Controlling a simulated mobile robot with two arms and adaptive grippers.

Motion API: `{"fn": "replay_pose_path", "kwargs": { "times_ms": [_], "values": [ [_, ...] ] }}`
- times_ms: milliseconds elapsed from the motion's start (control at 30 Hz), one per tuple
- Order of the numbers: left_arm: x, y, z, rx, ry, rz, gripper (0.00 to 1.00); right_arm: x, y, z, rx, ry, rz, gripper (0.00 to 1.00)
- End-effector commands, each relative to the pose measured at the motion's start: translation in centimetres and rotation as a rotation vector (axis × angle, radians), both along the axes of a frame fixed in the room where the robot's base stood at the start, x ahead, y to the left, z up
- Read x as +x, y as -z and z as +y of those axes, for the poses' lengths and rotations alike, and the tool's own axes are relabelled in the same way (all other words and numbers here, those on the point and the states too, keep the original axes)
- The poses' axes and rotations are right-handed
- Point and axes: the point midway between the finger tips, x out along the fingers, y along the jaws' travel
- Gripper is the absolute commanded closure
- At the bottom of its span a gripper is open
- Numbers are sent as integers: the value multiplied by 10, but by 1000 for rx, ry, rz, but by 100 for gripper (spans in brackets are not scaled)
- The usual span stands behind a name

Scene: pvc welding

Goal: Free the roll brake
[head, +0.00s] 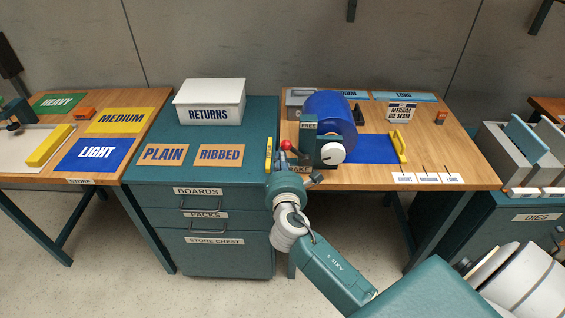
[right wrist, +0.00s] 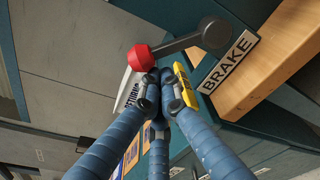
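The roll brake's lever has a red knob (head: 286,145), left of the blue roll (head: 327,112) in the head view. A FREE label (head: 308,126) is above it and a partly hidden BRAKE label (head: 302,170) is below. In the right wrist view the red knob (right wrist: 137,57) ends a dark lever arm (right wrist: 180,43), beside the BRAKE label (right wrist: 230,62). My right gripper (head: 288,165) is just below the knob. Its fingertips (right wrist: 160,88) are drawn together close by the knob; contact is unclear. My left gripper is not in view.
A white dial (head: 333,153) is right of the lever. The teal store chest (head: 258,120) with the white RETURNS box (head: 209,101) stands left. A yellow handle (head: 398,147) is on the blue sheet. A yellow strip (head: 268,154) stands close to my right gripper.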

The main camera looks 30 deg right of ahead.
Motion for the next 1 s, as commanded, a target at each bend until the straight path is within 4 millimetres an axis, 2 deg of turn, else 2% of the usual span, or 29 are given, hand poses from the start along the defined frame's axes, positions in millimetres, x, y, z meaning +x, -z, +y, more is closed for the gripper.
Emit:
{"fn": "replay_pose_path", "kwargs": {
  "times_ms": [267, 700, 1000],
  "values": [
    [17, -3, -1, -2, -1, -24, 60, -6, -19, -9, 226, 1, -140, 100],
    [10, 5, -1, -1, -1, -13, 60, -17, -37, -27, 541, 2, -332, 100],
    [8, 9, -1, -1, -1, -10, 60, -22, -43, -35, 659, 1, -406, 100]
  ]
}}
